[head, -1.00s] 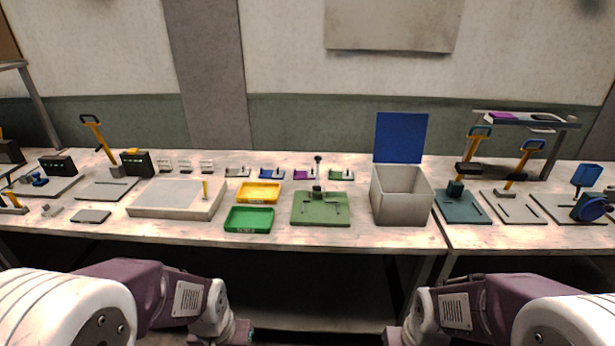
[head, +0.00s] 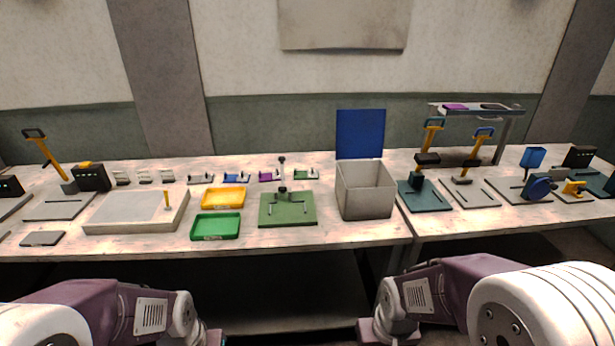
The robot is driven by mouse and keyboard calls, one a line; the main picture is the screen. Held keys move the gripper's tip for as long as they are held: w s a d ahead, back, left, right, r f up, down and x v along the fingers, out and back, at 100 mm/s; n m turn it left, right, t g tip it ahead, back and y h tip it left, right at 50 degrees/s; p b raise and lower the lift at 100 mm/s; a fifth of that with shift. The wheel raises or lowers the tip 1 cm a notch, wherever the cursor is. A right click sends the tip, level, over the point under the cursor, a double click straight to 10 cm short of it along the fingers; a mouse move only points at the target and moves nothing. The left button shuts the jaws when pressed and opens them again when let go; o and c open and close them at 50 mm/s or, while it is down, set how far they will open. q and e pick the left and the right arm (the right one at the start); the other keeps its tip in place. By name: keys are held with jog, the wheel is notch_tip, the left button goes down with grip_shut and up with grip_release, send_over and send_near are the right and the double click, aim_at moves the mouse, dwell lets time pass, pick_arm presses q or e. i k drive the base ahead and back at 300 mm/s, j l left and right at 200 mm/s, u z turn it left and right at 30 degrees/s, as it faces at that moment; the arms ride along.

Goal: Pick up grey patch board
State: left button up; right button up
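A small grey board (head: 201,179) with light fittings on it lies toward the back of the table. It is at the left end of a row with a blue board (head: 237,178), a purple board (head: 268,177) and a green board (head: 306,175). It looks like the grey patch board, though its details are too small to be sure. Both my arms are low in front of the table, well apart from the boards. Their grippers are below the picture's bottom edge, so their fingers are hidden.
Yellow (head: 223,198) and green (head: 215,227) trays stand in front of the row. A green plate with a post (head: 287,210), an open grey box (head: 366,197) and a pale block (head: 137,212) stand nearby. A grey slab (head: 42,238) lies front left.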

aim_at(195, 179)
jog(key=i+j+u, duration=0.1)
jog(key=i+j, duration=0.3)
jog(key=j, duration=0.3)
jog(key=i+j+u, duration=0.15)
jog(key=i+j, duration=0.25)
jog(key=j, duration=0.3)
jog(key=i+j+u, duration=0.1)
jog(key=i+j, duration=0.3)
jog(key=j, duration=0.25)
jog(key=i+j+u, duration=0.1)
jog(key=i+j, duration=0.4)
jog(key=j, duration=0.1)
